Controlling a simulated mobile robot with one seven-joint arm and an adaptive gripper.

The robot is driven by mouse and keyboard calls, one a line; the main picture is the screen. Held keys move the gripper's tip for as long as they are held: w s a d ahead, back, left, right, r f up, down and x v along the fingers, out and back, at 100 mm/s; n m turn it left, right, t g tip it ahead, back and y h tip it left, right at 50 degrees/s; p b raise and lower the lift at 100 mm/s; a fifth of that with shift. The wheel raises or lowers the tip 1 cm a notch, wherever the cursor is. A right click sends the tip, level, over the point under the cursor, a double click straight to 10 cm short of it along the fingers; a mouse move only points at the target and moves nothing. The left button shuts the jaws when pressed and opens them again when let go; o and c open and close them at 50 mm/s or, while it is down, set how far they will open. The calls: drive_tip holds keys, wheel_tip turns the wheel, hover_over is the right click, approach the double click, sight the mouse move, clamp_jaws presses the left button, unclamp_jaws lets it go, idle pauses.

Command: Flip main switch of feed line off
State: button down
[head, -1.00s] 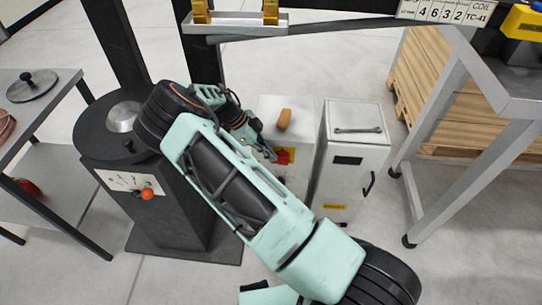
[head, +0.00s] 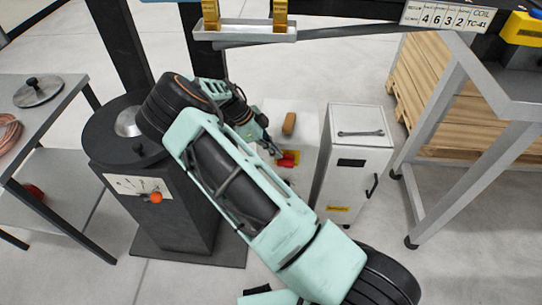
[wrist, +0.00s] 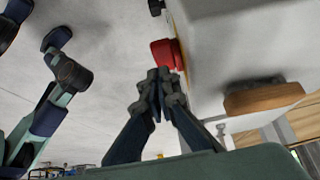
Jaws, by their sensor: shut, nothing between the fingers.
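The red switch (head: 287,160) sits on a yellow plate on the front of a white cabinet (head: 308,140). In the wrist view the red switch (wrist: 165,53) sticks out from the pale cabinet wall. My gripper (head: 277,154) is at the switch's left side in the head view. In the wrist view my gripper (wrist: 158,75) is shut and empty, its fingertips just below the switch. They look very close to it or touching; I cannot tell which. My arm hides part of the cabinet front.
A black pedestal (head: 175,215) with an orange-knobbed lever is left. A grey metal frame (head: 450,150) stands right.

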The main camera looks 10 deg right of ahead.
drive_tip(key=a+f+v, duration=0.1)
drive_tip(key=v, duration=0.9)
drive_tip(key=shift+w+a+r, duration=0.15)
drive_tip(key=shift+w+a, duration=0.15)
drive_tip(key=shift+a, duration=0.05)
